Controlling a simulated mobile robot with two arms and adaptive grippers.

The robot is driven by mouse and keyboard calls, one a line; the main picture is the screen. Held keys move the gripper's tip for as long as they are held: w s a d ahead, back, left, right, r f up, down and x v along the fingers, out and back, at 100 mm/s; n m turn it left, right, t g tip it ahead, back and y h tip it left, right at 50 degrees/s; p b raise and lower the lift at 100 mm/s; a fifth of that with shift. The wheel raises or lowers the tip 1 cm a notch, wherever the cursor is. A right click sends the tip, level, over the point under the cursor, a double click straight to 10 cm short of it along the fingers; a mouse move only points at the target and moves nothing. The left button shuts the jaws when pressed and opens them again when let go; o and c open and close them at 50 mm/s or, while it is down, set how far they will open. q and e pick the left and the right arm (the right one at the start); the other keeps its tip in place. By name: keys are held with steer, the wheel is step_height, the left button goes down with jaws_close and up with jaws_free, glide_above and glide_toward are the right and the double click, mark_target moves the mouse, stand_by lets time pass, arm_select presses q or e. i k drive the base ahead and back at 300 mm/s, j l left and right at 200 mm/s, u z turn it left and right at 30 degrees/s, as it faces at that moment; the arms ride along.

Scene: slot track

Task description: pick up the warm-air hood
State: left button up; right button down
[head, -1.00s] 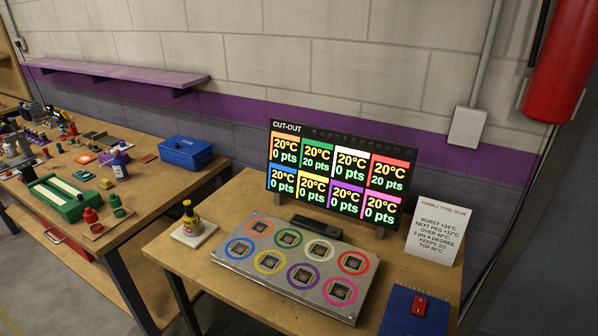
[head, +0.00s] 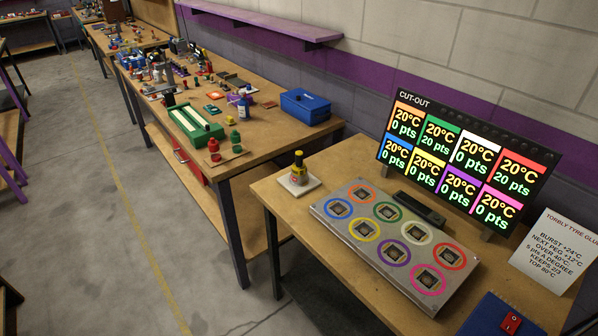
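I cannot pick out the warm-air hood for certain. On the near table (head: 262,188), a black oblong object (head: 419,208) lies between the plate and the display. A grey metal plate (head: 333,219) carries several coloured rings, each around a dark square socket. Neither of my grippers is in view.
A lit CUT-OUT display (head: 455,150) stands at the table's back. A printed card (head: 548,250) and a blue unit with a red switch (head: 512,322) are at right. The left bench holds a blue box (head: 305,106) and a green tray (head: 195,125). The floor (head: 140,215) is clear.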

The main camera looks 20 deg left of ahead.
mark_target(299, 178)
steer(key=z, duration=0.4)
steer(key=j+z, duration=0.9)
steer(key=j, duration=0.3)
